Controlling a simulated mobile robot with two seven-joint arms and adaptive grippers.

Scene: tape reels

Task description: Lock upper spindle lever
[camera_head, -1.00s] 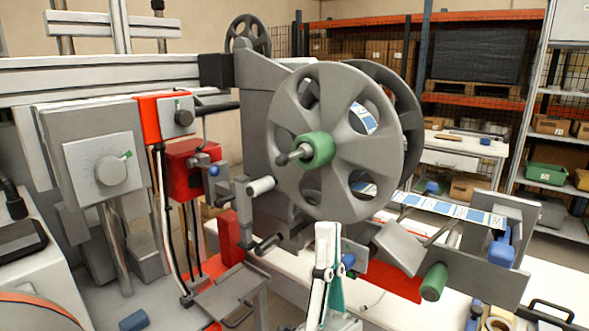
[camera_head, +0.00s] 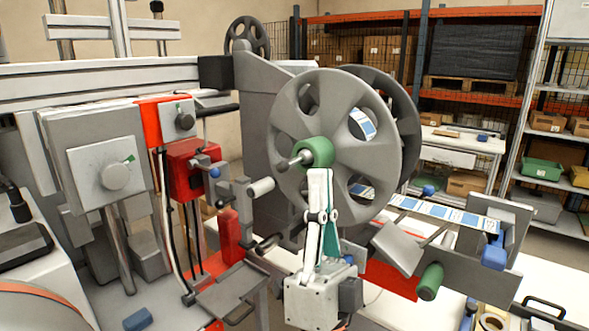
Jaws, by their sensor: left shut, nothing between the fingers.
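The upper spindle has a green hub (camera_head: 316,153) at the middle of a large grey spoked reel (camera_head: 365,170). A dark grey lever (camera_head: 290,161) sticks out from the front of the hub to the left. My left gripper (camera_head: 319,172) points up just below the hub, its fingers shut and holding nothing. Its tips come close to the hub's lower edge; I cannot tell whether they touch it. The gripper hides part of the lower reel. My right gripper is not in view.
A strip of labels (camera_head: 445,213) runs right from the reel to a grey plate. A green roller (camera_head: 430,281) and grey rollers (camera_head: 261,187) stand out around the reel. A red block (camera_head: 192,170) and grey machine housings fill the left. Shelves stand behind.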

